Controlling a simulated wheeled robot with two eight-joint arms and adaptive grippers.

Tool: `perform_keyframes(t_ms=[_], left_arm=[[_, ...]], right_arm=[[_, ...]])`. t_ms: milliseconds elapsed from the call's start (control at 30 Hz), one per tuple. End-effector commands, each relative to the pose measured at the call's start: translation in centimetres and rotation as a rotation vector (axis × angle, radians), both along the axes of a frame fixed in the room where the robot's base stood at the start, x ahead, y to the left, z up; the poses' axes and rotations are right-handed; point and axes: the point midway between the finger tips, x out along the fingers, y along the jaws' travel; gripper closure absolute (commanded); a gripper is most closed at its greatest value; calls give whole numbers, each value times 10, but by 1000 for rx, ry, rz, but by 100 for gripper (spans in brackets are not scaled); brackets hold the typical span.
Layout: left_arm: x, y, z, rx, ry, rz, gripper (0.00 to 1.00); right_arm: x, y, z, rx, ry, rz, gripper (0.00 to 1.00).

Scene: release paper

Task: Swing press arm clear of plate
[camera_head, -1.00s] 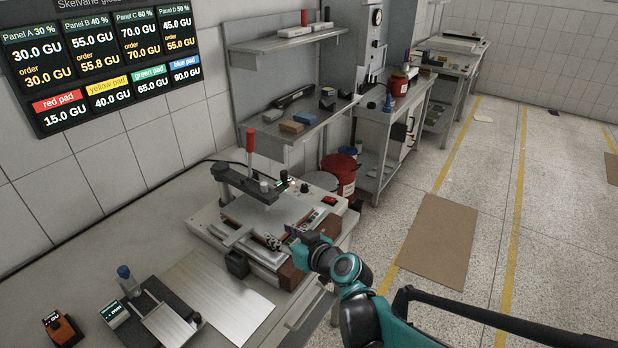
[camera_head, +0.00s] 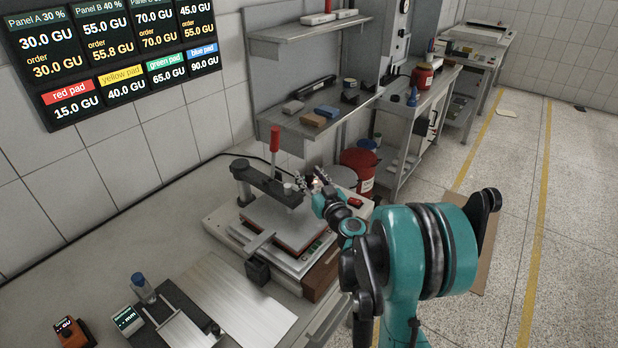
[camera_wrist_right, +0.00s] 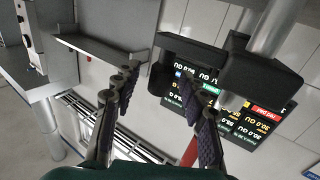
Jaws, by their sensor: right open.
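The press arm (camera_head: 266,185) is a dark bar running from its post at the back left out over the light metal plate (camera_head: 285,219) of the press. A red upright handle (camera_head: 275,139) stands by the arm. My right gripper (camera_head: 312,183) is open and empty just right of the arm's free end. In the right wrist view, a dark block with a silver rod (camera_wrist_right: 262,72), apparently the arm's end, is close to the right finger of my open gripper (camera_wrist_right: 158,82); I cannot tell whether they touch. My left gripper is not in view.
A shelf with small blocks (camera_head: 313,119) and a red bucket (camera_head: 362,165) stand behind the press. A bare metal sheet (camera_head: 235,300) and an orange gauge (camera_head: 73,333) lie on the front bench. A wall screen (camera_head: 110,55) hangs at left.

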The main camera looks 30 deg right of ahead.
Motion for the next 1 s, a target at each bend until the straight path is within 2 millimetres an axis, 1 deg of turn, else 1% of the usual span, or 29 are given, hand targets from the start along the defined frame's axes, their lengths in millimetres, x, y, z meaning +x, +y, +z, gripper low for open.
perform_keyframes(t_ms=[100, 300, 333, 367, 400, 467, 500, 867, 1000], left_arm=[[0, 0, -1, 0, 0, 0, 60], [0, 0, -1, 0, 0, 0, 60], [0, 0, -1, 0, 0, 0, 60], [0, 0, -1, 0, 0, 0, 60], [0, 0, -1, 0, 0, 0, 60], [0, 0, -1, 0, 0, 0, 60], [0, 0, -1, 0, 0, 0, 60], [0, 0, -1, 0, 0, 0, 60], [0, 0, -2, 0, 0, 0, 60]], right_arm=[[5, 0, 0, 0, 0, 0, 57], [5, 0, 0, 0, 0, 0, 57], [5, 0, 0, 0, 0, 0, 60], [5, 0, 0, 0, 0, 0, 68], [5, 0, 0, 0, 0, 0, 78], [5, 0, 0, 0, 0, 0, 94], [5, 0, 0, 0, 0, 0, 100], [5, 1, 0, 0, 0, -4, 100], [4, 5, 0, 0, 0, -26, 100]])
